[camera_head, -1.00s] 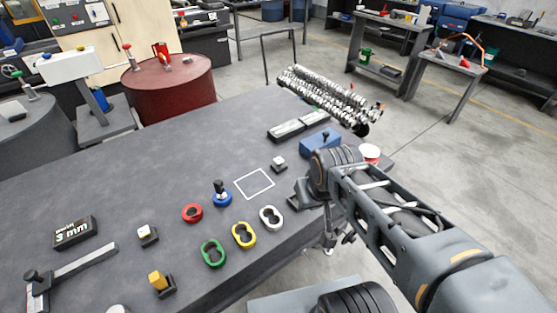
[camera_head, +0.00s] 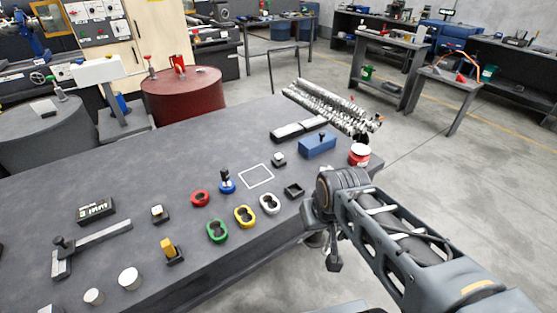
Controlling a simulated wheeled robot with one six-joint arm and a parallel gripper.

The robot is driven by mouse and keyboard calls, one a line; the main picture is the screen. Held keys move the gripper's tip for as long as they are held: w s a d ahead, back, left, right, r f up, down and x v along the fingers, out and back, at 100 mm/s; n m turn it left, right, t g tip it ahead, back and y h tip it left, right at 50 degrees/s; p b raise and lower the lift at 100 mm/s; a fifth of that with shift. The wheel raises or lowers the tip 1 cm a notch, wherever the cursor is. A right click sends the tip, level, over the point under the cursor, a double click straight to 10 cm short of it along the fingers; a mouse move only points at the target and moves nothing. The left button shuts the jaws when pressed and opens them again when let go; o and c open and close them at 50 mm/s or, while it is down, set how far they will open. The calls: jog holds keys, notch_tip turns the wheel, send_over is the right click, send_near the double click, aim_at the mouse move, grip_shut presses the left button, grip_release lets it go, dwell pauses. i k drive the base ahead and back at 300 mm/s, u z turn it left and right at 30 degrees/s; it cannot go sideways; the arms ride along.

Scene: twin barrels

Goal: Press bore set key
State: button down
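Several small key-like parts stand on the dark bench, and I cannot tell which is the bore set key. One black block with a pale button (camera_head: 157,211) is near the caliper-like slide gauge (camera_head: 90,243). A similar block with a pale top (camera_head: 279,158) is beside the white square outline. A block with an orange lever (camera_head: 171,249) is near the front edge. A small display box (camera_head: 96,209) has lettering too small to read. My gripper (camera_head: 333,263) hangs beyond the bench's front edge, right of these parts and touching none. Its fingers are too small to judge.
Red, green, yellow and white rings (camera_head: 269,204) and a blue knob (camera_head: 227,182) lie mid-bench. A blue block (camera_head: 317,145), a red-and-white can (camera_head: 359,155) and ribbed shafts (camera_head: 330,108) are at the right. A red barrel (camera_head: 182,95) stands behind. The left middle of the bench is clear.

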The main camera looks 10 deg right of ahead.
aim_at(278, 157)
jog(key=z, duration=0.5)
jog(key=i, duration=0.55)
jog(key=u, duration=0.9)
jog(key=i, duration=0.5)
